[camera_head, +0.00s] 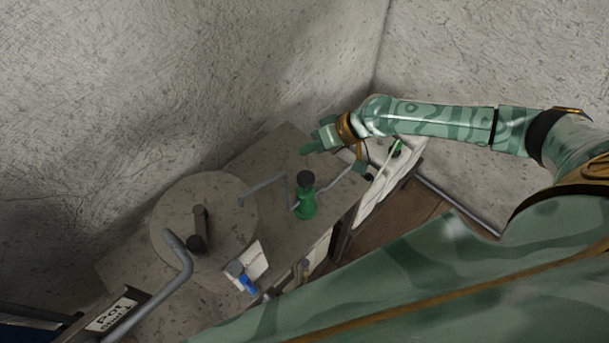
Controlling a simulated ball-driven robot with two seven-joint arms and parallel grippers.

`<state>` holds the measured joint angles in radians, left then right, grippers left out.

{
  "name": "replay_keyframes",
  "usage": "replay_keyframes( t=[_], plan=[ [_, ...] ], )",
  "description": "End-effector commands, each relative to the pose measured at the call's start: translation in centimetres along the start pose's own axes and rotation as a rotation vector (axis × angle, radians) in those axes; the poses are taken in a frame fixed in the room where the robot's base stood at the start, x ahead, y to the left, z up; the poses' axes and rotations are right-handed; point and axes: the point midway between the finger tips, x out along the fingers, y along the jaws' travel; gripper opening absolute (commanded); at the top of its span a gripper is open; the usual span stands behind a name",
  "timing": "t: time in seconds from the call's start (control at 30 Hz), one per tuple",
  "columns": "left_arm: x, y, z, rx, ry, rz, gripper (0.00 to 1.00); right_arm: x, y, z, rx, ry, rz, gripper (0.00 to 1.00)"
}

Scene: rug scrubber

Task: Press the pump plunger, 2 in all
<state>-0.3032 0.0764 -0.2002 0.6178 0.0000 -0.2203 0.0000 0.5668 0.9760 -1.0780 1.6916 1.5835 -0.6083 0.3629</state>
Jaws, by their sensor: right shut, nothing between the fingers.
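A green pump (306,205) stands upright on the grey bench, with a black round plunger top (305,178). Thin grey pipes run from it to both sides. My right gripper (306,149) is shut and empty. In the picture it is just above the plunger top, apart from it; its exact height over the bench is hard to tell. My left gripper is not in view.
A round grey disc (225,205) with a dark upright handle lies left of the pump. A bent grey pipe (183,258) rises in front of it. A blue-handled valve (246,283) and white label are at the bench's front edge. Walls close in behind.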

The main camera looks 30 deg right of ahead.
Motion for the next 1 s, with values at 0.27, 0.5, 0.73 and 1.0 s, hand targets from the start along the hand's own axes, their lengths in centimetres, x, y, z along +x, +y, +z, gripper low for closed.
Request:
replay_keyframes(
  t=[0.27, 0.5, 0.73, 1.0],
  plan=[
    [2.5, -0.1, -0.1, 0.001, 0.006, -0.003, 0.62, 1.7, 1.3, 1.3, -0.001, -0.001, 0.001, 0.00],
    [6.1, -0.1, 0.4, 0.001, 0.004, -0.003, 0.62, 4.1, 3.0, 3.0, 0.000, 0.000, 0.001, 0.00],
    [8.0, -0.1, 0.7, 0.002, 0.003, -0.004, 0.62, 5.8, 4.2, 4.2, 0.001, 0.000, 0.000, 0.00],
    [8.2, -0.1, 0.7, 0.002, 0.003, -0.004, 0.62, 6.0, 4.4, 4.4, 0.000, 0.001, 0.001, 0.00]
  ],
)
